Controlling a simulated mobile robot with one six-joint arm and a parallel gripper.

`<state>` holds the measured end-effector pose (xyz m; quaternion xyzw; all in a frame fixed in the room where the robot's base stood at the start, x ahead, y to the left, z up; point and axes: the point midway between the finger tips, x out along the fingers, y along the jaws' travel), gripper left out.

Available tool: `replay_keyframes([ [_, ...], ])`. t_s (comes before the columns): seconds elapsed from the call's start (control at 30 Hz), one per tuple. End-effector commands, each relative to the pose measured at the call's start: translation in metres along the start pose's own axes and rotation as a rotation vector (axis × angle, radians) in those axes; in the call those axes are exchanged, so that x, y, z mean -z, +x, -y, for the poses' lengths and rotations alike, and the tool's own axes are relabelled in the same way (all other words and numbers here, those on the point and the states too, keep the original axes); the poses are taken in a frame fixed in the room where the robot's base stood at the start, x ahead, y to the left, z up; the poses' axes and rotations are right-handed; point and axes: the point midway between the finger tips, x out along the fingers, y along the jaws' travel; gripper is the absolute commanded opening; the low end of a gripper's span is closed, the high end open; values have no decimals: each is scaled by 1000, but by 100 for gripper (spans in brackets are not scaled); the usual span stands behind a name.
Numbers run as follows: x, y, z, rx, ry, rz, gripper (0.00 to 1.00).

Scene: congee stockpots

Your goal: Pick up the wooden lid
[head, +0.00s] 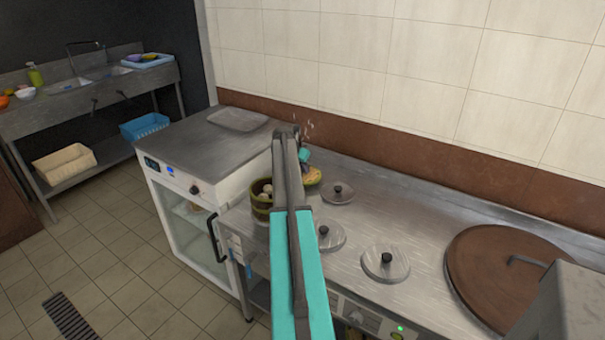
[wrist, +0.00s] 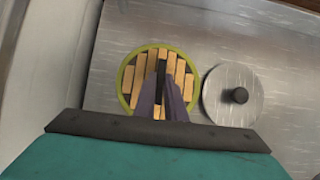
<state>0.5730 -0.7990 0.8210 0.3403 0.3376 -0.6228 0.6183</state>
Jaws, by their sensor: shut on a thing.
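The wooden lid (wrist: 134,75) shows in the wrist view as pale slats inside a round yellow-green rim, with a dark bar handle across its middle. My gripper (wrist: 161,88) is over the lid's centre, its two fingers shut on the dark handle. In the head view the lid (head: 314,178) is partly hidden behind my arm, on the counter's left part. I cannot tell whether the lid is raised off what lies under it. In the head view my fingers are hidden.
A green container (head: 261,202) with pale round items stands left of my arm. Steel lids with black knobs (head: 338,192) (head: 329,236) (head: 385,262) lie to the right. A large brown round lid (head: 490,270) covers the right side. A tiled wall (head: 420,70) rises behind.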

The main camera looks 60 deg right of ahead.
Motion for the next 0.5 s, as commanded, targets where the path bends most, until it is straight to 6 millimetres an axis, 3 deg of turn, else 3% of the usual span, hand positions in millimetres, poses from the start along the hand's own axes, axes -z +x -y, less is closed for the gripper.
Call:
replay_keyframes([
  [0.5,-38,-59,-1,-1,0,1,0],
])
